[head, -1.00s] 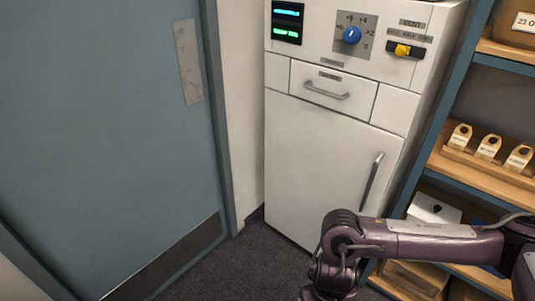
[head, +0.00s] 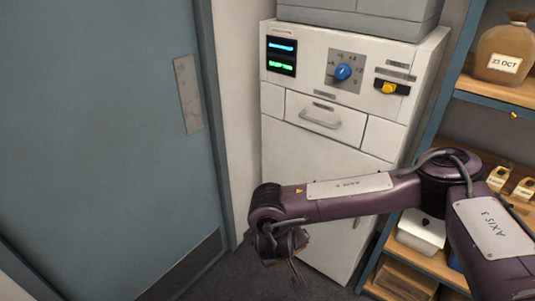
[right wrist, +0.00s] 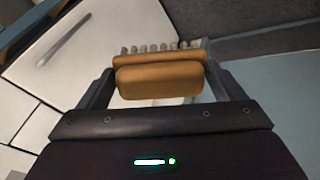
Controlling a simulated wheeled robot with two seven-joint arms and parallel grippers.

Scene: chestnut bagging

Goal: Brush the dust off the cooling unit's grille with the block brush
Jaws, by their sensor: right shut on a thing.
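The block brush (right wrist: 158,80) shows in the right wrist view, with an orange-brown body and a row of pale bristles along its far edge. My right gripper (right wrist: 156,68) is shut on it, one finger at each side. In the head view my right arm reaches in from the right, and its wrist end hangs low in front of the white cabinet; the brush cannot be made out there. A grey unit (head: 360,18) stands on top of the cabinet, cut off by the top edge. No grille or dust is visible, and I cannot tell whether this is the cooling unit. My left gripper is out of view.
The white cabinet (head: 290,165) has a blue dial (head: 343,72), a yellow switch (head: 390,88) and a drawer. A blue-grey door (head: 100,130) stands at left. Dark floor lies below.

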